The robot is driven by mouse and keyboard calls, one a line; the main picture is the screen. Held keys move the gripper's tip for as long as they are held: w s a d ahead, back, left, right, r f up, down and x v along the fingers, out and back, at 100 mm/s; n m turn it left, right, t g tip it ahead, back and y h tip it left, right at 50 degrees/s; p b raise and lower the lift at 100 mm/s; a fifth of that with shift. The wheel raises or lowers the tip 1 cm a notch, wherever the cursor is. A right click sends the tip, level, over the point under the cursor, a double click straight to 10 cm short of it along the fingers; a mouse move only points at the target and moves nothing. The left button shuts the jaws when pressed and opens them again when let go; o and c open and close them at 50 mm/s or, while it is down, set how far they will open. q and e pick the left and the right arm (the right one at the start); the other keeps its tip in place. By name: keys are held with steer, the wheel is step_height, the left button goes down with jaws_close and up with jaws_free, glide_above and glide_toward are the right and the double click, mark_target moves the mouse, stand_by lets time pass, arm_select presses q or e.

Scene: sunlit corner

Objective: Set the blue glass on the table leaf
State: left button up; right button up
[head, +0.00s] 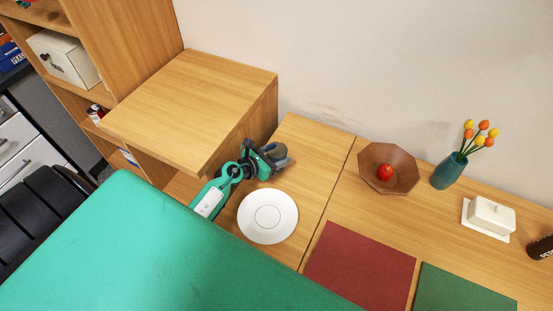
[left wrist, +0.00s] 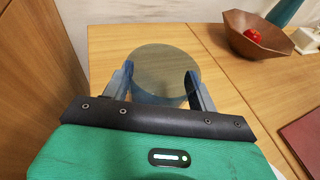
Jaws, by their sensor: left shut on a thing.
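My left gripper (head: 268,157) is shut on the blue glass (head: 280,155), with a finger on each side of it. In the left wrist view the gripper (left wrist: 163,88) holds the see-through, blue-grey glass (left wrist: 165,70) upright between its fingers. The glass is over the table leaf (head: 303,142), the wooden section left of the seam, near its back left part. I cannot tell whether its base touches the wood. The leaf also shows in the left wrist view (left wrist: 112,42). My right gripper is not in view.
A white plate (head: 268,217) lies on the leaf in front of the glass. A wooden cabinet (head: 190,105) stands close on the left. Right of the seam are a wooden bowl (head: 403,172) with a red fruit, a flower vase (head: 449,172) and a red mat (head: 360,268).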

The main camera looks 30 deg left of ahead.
arm_select(q)
steer(key=shift+f, duration=0.8)
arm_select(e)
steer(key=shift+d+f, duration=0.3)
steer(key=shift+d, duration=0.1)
arm_select(q)
steer(key=shift+f, duration=0.15)
steer(key=o, duration=1.1)
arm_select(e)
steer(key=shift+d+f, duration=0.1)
